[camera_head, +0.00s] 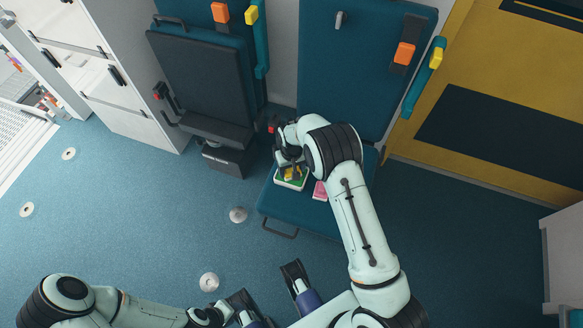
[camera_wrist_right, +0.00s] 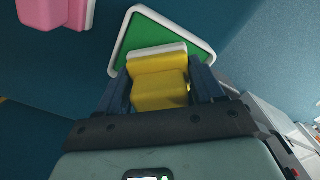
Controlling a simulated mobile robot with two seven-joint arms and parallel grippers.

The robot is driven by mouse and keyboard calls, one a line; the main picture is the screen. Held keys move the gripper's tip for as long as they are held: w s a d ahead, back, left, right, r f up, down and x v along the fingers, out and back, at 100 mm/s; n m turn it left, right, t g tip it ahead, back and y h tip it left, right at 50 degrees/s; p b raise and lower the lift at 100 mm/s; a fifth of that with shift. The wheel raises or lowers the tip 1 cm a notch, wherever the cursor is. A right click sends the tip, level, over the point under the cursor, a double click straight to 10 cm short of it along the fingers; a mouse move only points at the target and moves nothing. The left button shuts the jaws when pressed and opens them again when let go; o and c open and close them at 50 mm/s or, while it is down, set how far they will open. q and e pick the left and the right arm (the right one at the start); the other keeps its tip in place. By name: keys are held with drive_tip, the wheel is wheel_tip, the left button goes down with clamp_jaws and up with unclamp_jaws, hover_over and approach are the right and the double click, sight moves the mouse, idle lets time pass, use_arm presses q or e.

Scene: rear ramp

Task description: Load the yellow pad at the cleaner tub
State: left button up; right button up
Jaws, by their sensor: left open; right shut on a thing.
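The yellow pad (camera_wrist_right: 160,92) is between the fingers of my right gripper (camera_wrist_right: 160,85), which is shut on it. It has a pale edge on its far side. The cleaner tub (camera_wrist_right: 133,27), green inside with a white rim, lies just beyond the pad in the right wrist view. In the head view the tub (camera_head: 281,181) is on the blue fold-down seat, and the yellow pad (camera_head: 291,174) shows over it, partly hidden by my right arm. I cannot tell whether the pad touches the green surface. My left gripper (camera_head: 268,290) is open and empty at the bottom, away from the seat.
A pink item (camera_head: 320,191) sits on the blue seat (camera_head: 290,215) right of the tub; it also shows in the right wrist view (camera_wrist_right: 55,12). A folded dark seat (camera_head: 205,85) stands behind left. White cabinets (camera_head: 130,80) stand at left. The floor around the seat's front is mostly clear.

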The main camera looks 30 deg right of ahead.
drive_tip(key=shift+f+b, duration=0.3)
drive_tip(key=shift+f, duration=0.2)
idle(1.2)
drive_tip(key=shift+r, duration=0.1)
drive_tip(key=shift+r+p, duration=2.25)
drive_tip(key=shift+r, duration=1.25)
